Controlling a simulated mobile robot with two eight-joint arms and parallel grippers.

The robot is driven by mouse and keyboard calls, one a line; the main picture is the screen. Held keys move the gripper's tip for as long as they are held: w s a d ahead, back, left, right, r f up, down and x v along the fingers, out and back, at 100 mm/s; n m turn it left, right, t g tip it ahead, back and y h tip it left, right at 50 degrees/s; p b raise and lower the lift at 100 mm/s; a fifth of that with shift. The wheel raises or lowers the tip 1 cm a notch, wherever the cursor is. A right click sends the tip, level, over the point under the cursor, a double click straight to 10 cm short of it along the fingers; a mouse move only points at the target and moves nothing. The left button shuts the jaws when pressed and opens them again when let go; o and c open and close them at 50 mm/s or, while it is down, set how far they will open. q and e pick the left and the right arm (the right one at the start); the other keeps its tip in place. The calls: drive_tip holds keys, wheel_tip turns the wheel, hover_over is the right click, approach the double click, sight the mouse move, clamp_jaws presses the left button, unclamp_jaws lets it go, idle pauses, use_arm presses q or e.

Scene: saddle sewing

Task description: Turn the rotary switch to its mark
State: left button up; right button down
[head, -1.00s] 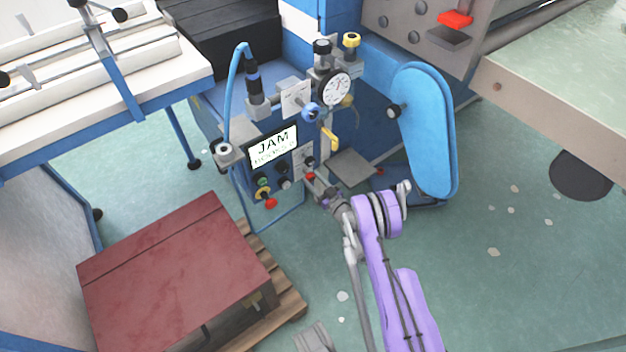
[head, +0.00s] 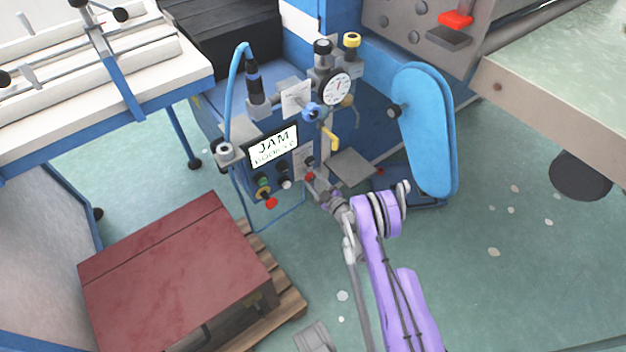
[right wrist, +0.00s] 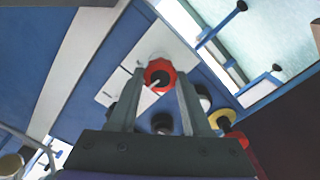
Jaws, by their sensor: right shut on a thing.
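The rotary switch (right wrist: 159,74) is a round red knob with a dark centre and a pale pointer line, on a white plate in the right wrist view. My right gripper (right wrist: 160,84) has one finger on either side of it and is shut on it. In the head view my right gripper (head: 313,178) reaches the lower right of the machine's front panel, where a little red of the switch (head: 310,174) shows. The fingers hide part of the plate, and I cannot make out the mark. My left gripper is out of view.
The blue machine carries a lit display (head: 273,147) reading JAM, a dial gauge (head: 337,89) and several buttons, including a red one (head: 271,203), left of my gripper. A yellow lever (head: 331,139) is just above. A dark red box (head: 175,270) sits on a pallet at lower left.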

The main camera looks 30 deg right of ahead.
drive_tip(key=n, duration=0.5)
drive_tip(key=shift+n, duration=0.3)
drive_tip(key=n, duration=0.4)
drive_tip(key=shift+f+n, duration=0.1)
drive_tip(key=shift+n, duration=0.2)
drive_tip(key=shift+c, duration=1.7)
unclamp_jaws()
drive_tip(key=shift+s+a+f+b, duration=0.1)
drive_tip(key=shift+b, duration=0.2)
